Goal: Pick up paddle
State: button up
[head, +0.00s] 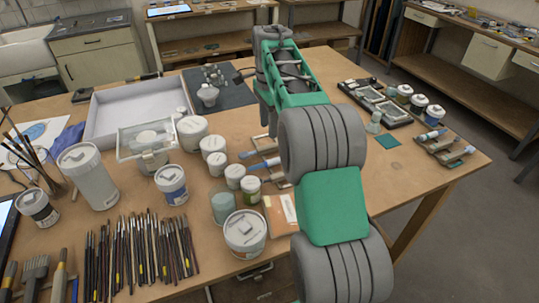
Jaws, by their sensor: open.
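My gripper (267,122) hangs over the middle of the table, beside the dark mat. Its fingers point down and are open, with nothing seen between them. No thing can be told for sure as the paddle. Flat tools with blue handles (434,134) lie at the table's right side, apart from my gripper. Another blue and pale tool (264,164) lies just below my gripper in the picture, partly hidden by my arm. My arm covers much of the table's centre right.
White lidded jars (192,131) crowd the middle of the table (405,165). A white tray (97,133) and a dark mat (235,93) with small glassware lie behind. Several brushes (140,247) line the front. A dark tray (375,101) stands right of my arm.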

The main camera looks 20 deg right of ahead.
aim_at(269, 146)
jog(key=shift+w+d+f, duration=0.2)
jog(key=shift+f, duration=0.3)
notch_tip(269, 146, down, 7)
jog(key=shift+w+r+p, duration=0.1)
jog(key=shift+p, duration=0.55)
grip_shut()
